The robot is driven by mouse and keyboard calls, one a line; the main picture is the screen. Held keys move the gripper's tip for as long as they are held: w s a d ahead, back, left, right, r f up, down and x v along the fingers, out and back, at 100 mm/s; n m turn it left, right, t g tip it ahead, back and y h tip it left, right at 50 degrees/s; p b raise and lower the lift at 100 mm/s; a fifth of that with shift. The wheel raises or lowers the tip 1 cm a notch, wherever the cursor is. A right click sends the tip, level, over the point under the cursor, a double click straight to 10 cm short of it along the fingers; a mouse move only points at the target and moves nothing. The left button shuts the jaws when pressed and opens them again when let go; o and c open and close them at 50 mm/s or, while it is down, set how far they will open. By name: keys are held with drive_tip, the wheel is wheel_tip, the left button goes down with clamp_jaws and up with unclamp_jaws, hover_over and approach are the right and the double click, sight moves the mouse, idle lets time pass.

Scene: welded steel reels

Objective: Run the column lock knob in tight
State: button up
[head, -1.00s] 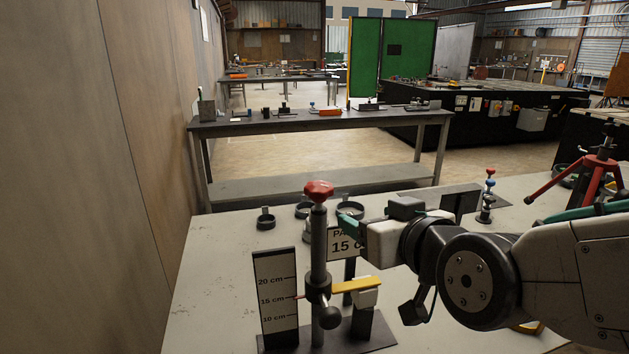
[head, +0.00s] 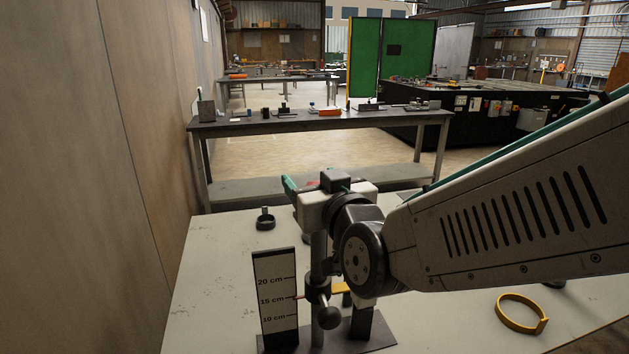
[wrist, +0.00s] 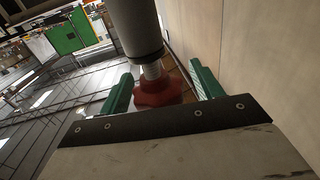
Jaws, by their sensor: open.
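The red lobed lock knob (wrist: 157,93) shows in the wrist view between the two green fingers of my gripper (wrist: 160,86). The fingers are open, one on each side of it. A length of bare threaded stem (wrist: 152,69) shows between the knob and the end of the grey column (wrist: 137,30). In the head view the column (head: 318,247) stands upright on its base plate, and my gripper hides its top and the knob. The collar (head: 318,289) with a dark ball handle (head: 329,317) sits lower on the column.
A scale board (head: 276,300) stands left of the column, with a red pointer near 15 cm. The yellow bar (head: 341,288) is partly hidden by my arm. A yellow ring (head: 522,314) lies at right and a dark ring clamp (head: 265,220) behind. The bench's left side is clear.

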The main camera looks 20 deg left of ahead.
drive_tip(key=shift+c, duration=0.4)
drive_tip(key=c, duration=0.9)
